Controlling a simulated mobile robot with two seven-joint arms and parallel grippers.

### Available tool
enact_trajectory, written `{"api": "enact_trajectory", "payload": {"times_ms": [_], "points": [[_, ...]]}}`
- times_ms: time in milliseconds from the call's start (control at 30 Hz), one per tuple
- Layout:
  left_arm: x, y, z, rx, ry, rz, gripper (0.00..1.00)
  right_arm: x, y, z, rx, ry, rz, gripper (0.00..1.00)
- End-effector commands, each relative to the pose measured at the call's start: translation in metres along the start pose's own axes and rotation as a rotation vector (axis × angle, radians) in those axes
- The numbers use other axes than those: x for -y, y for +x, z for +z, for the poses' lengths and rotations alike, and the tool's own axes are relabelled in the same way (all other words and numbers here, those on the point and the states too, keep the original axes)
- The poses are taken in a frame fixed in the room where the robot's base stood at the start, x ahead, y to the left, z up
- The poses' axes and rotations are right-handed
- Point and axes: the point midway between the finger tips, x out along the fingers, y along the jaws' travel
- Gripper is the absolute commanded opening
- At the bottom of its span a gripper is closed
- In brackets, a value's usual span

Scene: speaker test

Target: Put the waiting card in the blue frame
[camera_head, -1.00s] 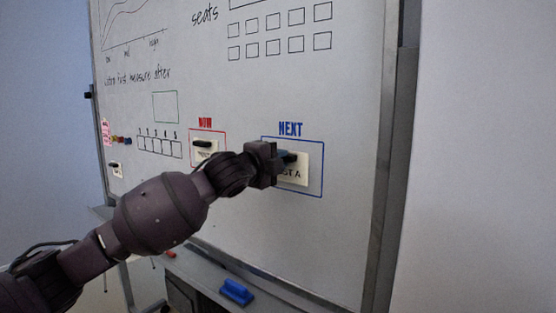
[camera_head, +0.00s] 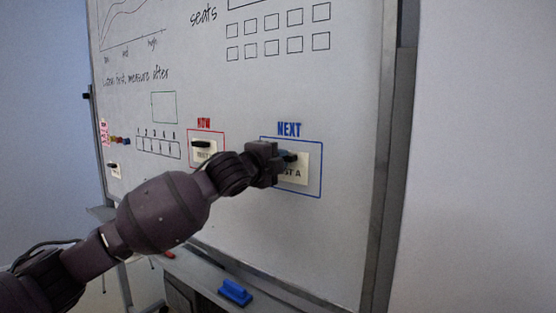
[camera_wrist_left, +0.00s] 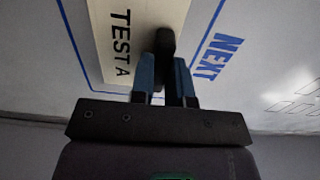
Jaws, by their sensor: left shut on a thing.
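A cream card (camera_head: 299,164) marked TEST A lies on the whiteboard inside the blue frame (camera_head: 322,170) under the word NEXT. It also shows in the left wrist view (camera_wrist_left: 122,57), with the blue frame line (camera_wrist_left: 210,30) beside it. My left gripper (camera_head: 284,157) is at the card, partly covering its left side. In the left wrist view its two blue fingers (camera_wrist_left: 164,68) are shut on the card's black handle (camera_wrist_left: 165,42). My right gripper is out of view.
Another card (camera_head: 203,158) with a black handle sits in the red NOW frame (camera_head: 225,145). A small card (camera_head: 115,171) is at the board's left edge, below coloured magnets (camera_head: 120,140). A blue eraser (camera_head: 235,292) lies on the tray below. The board right of the blue frame is clear.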

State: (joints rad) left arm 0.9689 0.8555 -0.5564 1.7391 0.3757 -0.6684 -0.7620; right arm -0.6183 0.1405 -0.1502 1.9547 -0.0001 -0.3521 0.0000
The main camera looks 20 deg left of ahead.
Motion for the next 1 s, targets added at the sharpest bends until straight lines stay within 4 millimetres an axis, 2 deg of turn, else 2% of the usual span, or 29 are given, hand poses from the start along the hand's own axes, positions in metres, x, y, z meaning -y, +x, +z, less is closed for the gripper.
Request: {"api": "enact_trajectory", "payload": {"times_ms": [333,367,533,733,867,1000], "points": [[0.0002,0.0014,-0.0003,-0.001,0.0,-0.001,0.0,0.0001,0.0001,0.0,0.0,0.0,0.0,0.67],[0.0002,0.0013,-0.0003,-0.001,0.0,-0.001,0.19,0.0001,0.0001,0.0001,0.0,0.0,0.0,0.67],[0.0001,0.0013,-0.0003,-0.001,0.0,0.0,0.45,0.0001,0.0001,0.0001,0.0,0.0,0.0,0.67],[0.0001,0.0013,-0.0002,-0.001,0.0,0.0,0.46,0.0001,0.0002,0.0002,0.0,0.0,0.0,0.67],[-0.0001,0.0013,-0.0002,0.0,0.0,0.0,0.66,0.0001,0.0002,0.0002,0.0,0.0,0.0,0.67],[-0.0001,0.0013,-0.0002,0.0,0.0,0.0,0.67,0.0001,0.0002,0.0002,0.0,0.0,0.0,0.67]]}}
